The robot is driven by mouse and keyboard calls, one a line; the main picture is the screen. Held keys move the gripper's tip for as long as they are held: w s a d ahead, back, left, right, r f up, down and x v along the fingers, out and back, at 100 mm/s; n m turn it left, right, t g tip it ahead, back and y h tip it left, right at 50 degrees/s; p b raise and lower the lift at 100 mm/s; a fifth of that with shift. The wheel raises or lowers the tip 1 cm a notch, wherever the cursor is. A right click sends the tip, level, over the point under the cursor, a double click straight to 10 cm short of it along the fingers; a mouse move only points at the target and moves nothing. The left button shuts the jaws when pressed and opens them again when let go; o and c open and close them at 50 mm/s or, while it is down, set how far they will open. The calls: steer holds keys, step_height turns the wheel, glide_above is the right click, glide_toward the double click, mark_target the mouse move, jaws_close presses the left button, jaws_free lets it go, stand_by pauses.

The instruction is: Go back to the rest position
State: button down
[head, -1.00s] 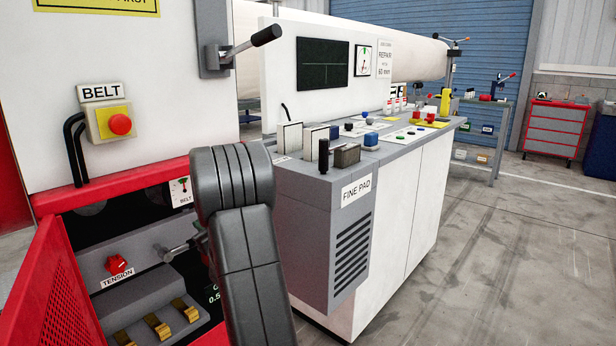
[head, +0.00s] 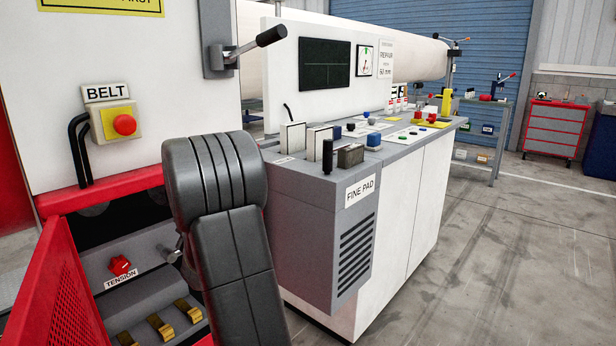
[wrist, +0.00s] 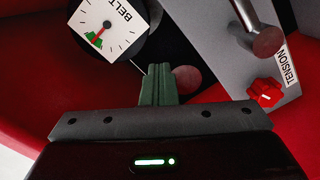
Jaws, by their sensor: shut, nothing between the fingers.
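My gripper (wrist: 159,85) shows in the wrist view, its green fingers together with nothing between them. Beyond the fingertips are a belt gauge (wrist: 105,28) with a red needle over a green zone, a metal lever (wrist: 258,32) and a red tension knob (wrist: 265,91). I cannot tell the exact gap between fingers and panel. In the head view my dark arm (head: 225,220) stands before the open red bay and hides my gripper and the belt gauge. The tension knob also shows there (head: 120,266).
A red mesh door (head: 62,300) stands open at left. A control bench (head: 395,215) stands close right of my arm, with pads and blocks on top. The floor at right is clear.

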steer(key=s+a+n+p, duration=0.1)
steer(key=s+n, duration=0.1)
steer(key=s+a+r+n, duration=0.1)
steer(key=s+a, duration=0.1)
steer(key=shift+r+n+p, duration=0.1)
steer(key=shift+n+p, duration=0.25)
steer(key=shift+n, duration=0.05)
stand_by(0.4)
